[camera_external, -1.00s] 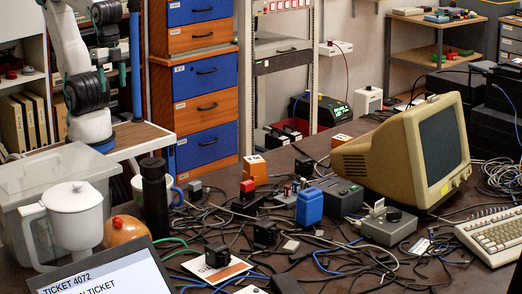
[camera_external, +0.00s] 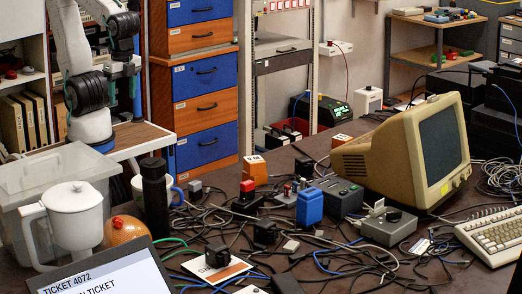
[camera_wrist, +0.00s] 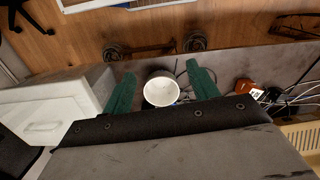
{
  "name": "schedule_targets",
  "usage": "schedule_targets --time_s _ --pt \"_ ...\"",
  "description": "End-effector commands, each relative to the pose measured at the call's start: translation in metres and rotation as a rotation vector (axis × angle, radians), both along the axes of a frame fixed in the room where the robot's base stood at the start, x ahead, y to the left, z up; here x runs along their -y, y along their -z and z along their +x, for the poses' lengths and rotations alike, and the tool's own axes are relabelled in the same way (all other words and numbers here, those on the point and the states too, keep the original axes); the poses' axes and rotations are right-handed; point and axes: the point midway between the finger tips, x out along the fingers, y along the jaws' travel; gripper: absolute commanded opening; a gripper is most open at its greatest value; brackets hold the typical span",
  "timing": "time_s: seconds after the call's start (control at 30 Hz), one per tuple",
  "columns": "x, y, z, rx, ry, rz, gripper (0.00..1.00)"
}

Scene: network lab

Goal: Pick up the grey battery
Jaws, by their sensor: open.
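I cannot pick out the grey battery for certain. A small grey block (camera_external: 195,191) on the dark table, right of the white mug (camera_external: 167,190) with a blue handle, could be it. A grey box (camera_external: 389,227) with a black knob sits in front of the monitor. My gripper (camera_wrist: 161,72) shows two green fingers spread apart in the wrist view, with nothing held. The white mug (camera_wrist: 160,91) appears between them, lower down. In the external view my arm is at the upper left, above the table's far left end.
A black bottle (camera_external: 155,200), a white jug (camera_external: 75,222) and a translucent bin (camera_external: 45,180) crowd the left. Loose cables, a blue block (camera_external: 309,206) and small parts cover the middle. A beige monitor (camera_external: 405,150) and keyboard (camera_external: 495,235) fill the right.

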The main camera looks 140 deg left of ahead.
Motion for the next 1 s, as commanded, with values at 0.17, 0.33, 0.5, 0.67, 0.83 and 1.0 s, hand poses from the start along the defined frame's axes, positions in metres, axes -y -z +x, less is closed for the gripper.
schedule_targets --time_s 0.17,0.33,0.5,0.67,0.83,1.0 --pt "-0.022 0.045 0.039 -0.083 -0.063 -0.017 0.59" --pt "-0.046 0.097 0.077 -0.100 -0.107 -0.030 0.59" --pt "-0.073 0.157 0.113 -0.069 -0.140 -0.033 0.59" --pt "-0.094 0.199 0.144 0.012 -0.144 -0.017 0.59" --pt "-0.107 0.202 0.182 0.164 -0.116 0.024 0.59" --pt "-0.109 0.213 0.188 0.189 -0.104 0.033 0.59"
